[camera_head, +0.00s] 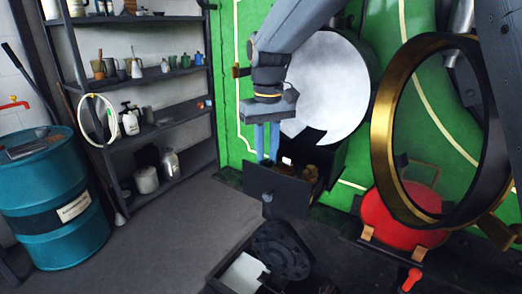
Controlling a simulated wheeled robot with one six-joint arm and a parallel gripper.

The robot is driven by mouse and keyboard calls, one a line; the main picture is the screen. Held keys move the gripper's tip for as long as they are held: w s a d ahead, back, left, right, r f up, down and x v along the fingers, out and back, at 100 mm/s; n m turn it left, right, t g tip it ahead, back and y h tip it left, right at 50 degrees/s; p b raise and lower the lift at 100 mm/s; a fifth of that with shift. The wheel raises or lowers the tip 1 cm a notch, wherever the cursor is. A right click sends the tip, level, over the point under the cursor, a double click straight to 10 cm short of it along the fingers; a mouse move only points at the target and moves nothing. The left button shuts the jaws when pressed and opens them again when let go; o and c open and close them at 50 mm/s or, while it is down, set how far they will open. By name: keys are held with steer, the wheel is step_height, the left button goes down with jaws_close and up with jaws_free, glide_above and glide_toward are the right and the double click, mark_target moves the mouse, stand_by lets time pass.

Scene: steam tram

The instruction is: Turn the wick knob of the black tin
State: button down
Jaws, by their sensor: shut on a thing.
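The black tin (283,193) is a dark open-topped box low against the green wall, with a small grey round piece on its front face. Brassy parts (311,173) and a small white patch show inside it. My gripper (267,160) points straight down at the tin's left part, its two blue fingers close together with a narrow gap. The fingertips reach down behind the tin's front panel. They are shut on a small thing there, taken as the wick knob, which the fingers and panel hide.
A large brass-rimmed ring (384,130) stands open at right, before a red round piece (400,215). A pale round disc (327,85) is just behind my arm. A dark crate (228,281) lies in front. A blue drum (48,190) and shelves (150,19) stand left; the floor between is clear.

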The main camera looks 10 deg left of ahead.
steer(key=m+p, duration=0.2)
steer(key=m, duration=0.5)
steer(key=shift+r, duration=0.1)
steer(key=m, duration=0.4)
steer(key=shift+m+p, duration=0.3)
steer(key=shift+m, duration=1.3)
steer(key=c, duration=1.6)
jaws_free()
steer(key=shift+w+a+r, duration=0.1)
steer(key=shift+a+r, duration=0.05)
steer(key=shift+r, duration=3.8)
